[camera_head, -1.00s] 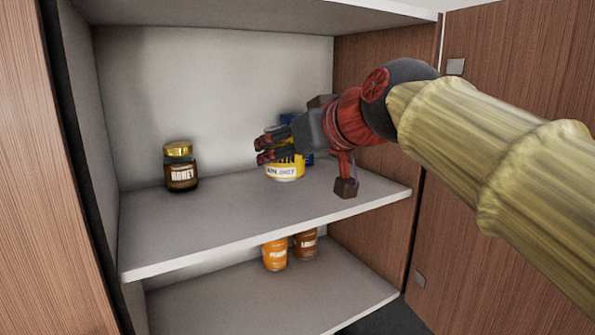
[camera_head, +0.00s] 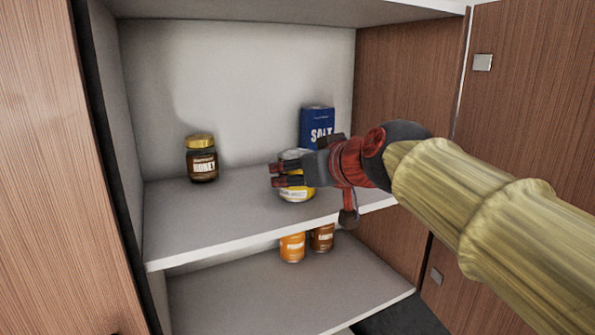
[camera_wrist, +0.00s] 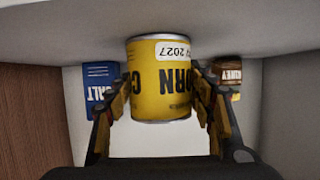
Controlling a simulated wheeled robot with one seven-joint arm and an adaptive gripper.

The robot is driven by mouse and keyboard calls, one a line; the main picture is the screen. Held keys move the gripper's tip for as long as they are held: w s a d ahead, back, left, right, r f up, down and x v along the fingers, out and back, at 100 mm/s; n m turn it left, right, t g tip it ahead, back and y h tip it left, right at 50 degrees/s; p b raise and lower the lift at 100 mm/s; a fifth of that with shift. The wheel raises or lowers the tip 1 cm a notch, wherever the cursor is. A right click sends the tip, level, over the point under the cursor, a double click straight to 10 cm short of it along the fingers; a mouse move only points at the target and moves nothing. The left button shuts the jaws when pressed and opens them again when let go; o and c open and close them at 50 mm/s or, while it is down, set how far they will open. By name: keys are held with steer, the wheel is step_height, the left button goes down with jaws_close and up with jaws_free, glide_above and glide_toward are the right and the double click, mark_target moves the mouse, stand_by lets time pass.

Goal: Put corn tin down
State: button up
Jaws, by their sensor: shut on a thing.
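The yellow corn tin (camera_head: 297,193) is at the upper cabinet shelf (camera_head: 215,222), right of centre in the head view, partly hidden by my gripper (camera_head: 275,176). In the wrist view the corn tin (camera_wrist: 160,85) appears upside down between the two fingers of my gripper (camera_wrist: 160,105), which are shut on its sides. Its base end is at or very close to the shelf surface (camera_wrist: 60,30); I cannot tell if it fully rests there.
A blue salt box (camera_head: 317,128) stands behind the tin. Two orange-brown jars (camera_head: 292,247) (camera_head: 322,238) are on the lower shelf. Shelf space between honey and tin is clear.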

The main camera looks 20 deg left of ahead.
steer(key=o, duration=1.5)
steer(key=shift+r+p, duration=0.15)
steer(key=shift+p, duration=0.15)
steer(key=b+v, duration=0.3)
steer(key=v, duration=0.9)
steer(key=shift+d, duration=0.1)
